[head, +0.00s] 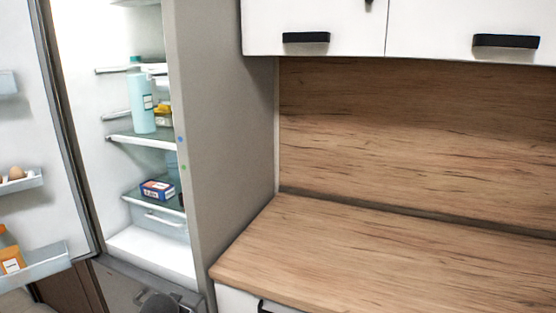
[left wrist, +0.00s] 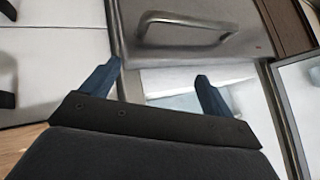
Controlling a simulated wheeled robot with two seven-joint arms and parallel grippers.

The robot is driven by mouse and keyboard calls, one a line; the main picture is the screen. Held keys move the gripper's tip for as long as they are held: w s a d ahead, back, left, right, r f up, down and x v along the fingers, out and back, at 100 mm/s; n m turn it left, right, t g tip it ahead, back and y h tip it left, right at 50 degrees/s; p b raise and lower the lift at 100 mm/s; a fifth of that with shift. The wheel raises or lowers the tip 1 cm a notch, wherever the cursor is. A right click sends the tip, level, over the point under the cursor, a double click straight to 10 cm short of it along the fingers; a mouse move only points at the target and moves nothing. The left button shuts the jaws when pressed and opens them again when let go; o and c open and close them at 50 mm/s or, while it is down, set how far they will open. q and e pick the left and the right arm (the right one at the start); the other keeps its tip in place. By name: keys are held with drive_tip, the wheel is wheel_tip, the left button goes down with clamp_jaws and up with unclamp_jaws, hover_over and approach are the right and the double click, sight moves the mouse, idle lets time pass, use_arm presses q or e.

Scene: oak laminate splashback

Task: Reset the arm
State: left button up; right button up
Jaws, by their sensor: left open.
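My left gripper (left wrist: 160,85) shows in the left wrist view with its two blue fingers spread apart and nothing between them. Beyond the fingers is a grey front with a curved metal handle (left wrist: 187,28); the fingers look apart from it. In the head view, a dark rounded part, probably of my left arm, shows at the bottom edge in front of the fridge's lower part. The left gripper's fingers cannot be made out there. My right gripper is in neither view.
The fridge (head: 220,140) stands open at the left, its door (head: 70,150) swung out. A light blue bottle (head: 143,105) and a small blue-red box (head: 157,189) stand on its shelves. The wooden counter (head: 390,255) is bare. White wall cabinets (head: 315,18) hang above it.

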use_arm(q)
drive_tip(key=s+d+f+g+h, duration=0.1)
drive_tip(key=s+d+f+g, duration=0.1)
drive_tip(key=s+d+f, duration=0.3)
drive_tip(key=s+d+f+n+g+h, duration=0.1)
drive_tip(key=s+d+f+g, duration=0.2)
drive_tip(key=s+f, duration=1.1)
drive_tip(key=s+d+f+g+h, duration=0.1)
drive_tip(key=s+d+f, duration=0.5)
drive_tip(key=s, duration=1.3)
wheel_tip(320, 180, down, 4)
drive_tip(key=shift+s+d+r+n+g, duration=0.15)
drive_tip(key=shift+s+d+n+g, duration=0.2)
drive_tip(key=shift+g, duration=0.35)
